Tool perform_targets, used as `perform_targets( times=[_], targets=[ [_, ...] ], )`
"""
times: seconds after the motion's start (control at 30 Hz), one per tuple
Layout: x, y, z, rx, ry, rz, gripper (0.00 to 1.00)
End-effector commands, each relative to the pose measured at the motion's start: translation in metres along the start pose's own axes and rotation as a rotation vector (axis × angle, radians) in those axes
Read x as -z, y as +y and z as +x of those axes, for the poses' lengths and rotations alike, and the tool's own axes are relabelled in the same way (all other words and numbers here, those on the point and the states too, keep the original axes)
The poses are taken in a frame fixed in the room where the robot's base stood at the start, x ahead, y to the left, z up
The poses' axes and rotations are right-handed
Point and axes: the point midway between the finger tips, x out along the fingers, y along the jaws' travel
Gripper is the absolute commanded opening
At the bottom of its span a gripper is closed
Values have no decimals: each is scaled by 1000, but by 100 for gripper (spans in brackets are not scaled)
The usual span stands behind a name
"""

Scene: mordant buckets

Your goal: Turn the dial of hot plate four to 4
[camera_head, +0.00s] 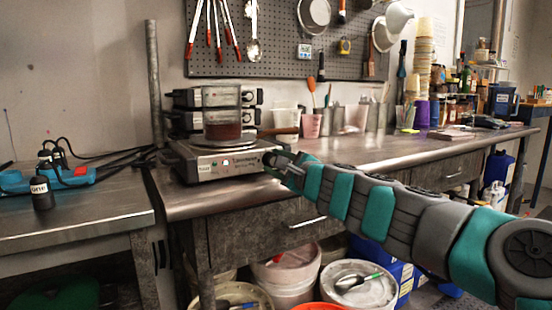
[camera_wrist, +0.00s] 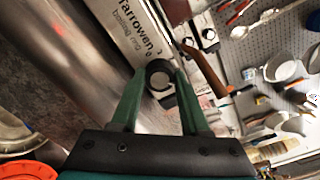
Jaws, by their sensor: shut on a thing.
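A hot plate (camera_head: 222,166) with a silver front stands near the left end of the long metal worktop. It carries a glass pot of dark red-brown content (camera_head: 222,131) with a brown handle. In the wrist view the lettered front of the hot plate (camera_wrist: 128,28) runs up from my fingers. The dark round dial (camera_wrist: 158,68) sits between my fingertips. My gripper (camera_head: 272,162) reaches in from the right at the front right corner of the hot plate and is shut on the dial. The dial's pointer and number marks are hidden or too small to read.
More silver units (camera_head: 206,97) are stacked behind the pot. Cups and tool jars (camera_head: 330,121) stand along the back. A dark bottle (camera_head: 41,193) and cables are on the left table. Buckets (camera_head: 358,284) stand below. The worktop (camera_head: 385,150) right of the hot plate is largely clear.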

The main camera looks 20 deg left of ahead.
Motion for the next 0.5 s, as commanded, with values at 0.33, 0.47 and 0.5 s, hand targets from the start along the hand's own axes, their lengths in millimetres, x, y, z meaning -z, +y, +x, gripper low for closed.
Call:
perform_targets(
  times=[0.33, 0.47, 0.5],
  targets=[
    [1, 1, 0, -1, 1, 114, 0],
    [2, 1, 0, -1, 2, 126, 0],
    [2, 1, 0, -2, 2, 128, 0]
  ],
)
